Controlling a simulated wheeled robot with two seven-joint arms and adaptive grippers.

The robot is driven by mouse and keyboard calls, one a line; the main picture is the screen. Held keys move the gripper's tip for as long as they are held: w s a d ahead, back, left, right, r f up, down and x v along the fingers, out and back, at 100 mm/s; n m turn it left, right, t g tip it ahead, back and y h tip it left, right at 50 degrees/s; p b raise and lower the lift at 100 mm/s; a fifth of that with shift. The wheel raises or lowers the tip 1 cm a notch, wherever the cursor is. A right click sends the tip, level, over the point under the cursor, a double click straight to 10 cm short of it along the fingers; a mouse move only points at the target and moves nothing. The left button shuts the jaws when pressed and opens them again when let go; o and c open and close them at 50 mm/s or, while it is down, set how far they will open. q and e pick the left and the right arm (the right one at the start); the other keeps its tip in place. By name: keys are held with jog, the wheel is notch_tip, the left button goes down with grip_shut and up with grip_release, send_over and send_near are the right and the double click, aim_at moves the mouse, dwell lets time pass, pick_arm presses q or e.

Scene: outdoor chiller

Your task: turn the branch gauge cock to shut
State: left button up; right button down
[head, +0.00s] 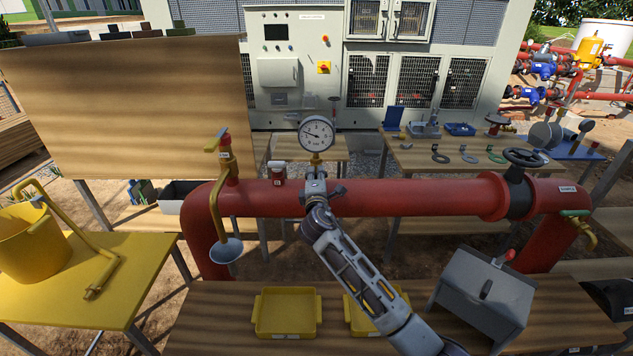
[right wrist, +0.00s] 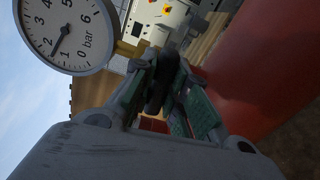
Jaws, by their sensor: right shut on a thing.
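The pressure gauge (head: 316,133) stands upright on the red pipe (head: 400,197), with a white dial and brass stem. The gauge (right wrist: 66,32) also shows in the right wrist view, its needle between 1 and 2 bar. The branch gauge cock sits below it; its dark handle (right wrist: 158,88) lies between my right fingertips. My right gripper (head: 316,187) is shut on that handle, in front of the pipe; it fills the right wrist view (right wrist: 160,95). The gripper hides most of the cock in the head view, so its exact angle is unclear. My left gripper is not in view.
A yellow-levered valve (head: 224,150) with a drain funnel (head: 226,250) stands left on the pipe. A black handwheel valve (head: 522,160) is right. A grey box (head: 485,290) and yellow trays (head: 287,314) stand on the front table. A yellow bucket (head: 32,240) is far left.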

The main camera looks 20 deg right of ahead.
jog(key=shift+f+m+b, duration=0.15)
jog(key=shift+m+b, duration=0.2)
jog(key=shift+m, duration=0.25)
jog(key=c, duration=1.4)
grip_release()
jog(key=shift+s, duration=0.1)
jog(key=shift+v, duration=5.95)
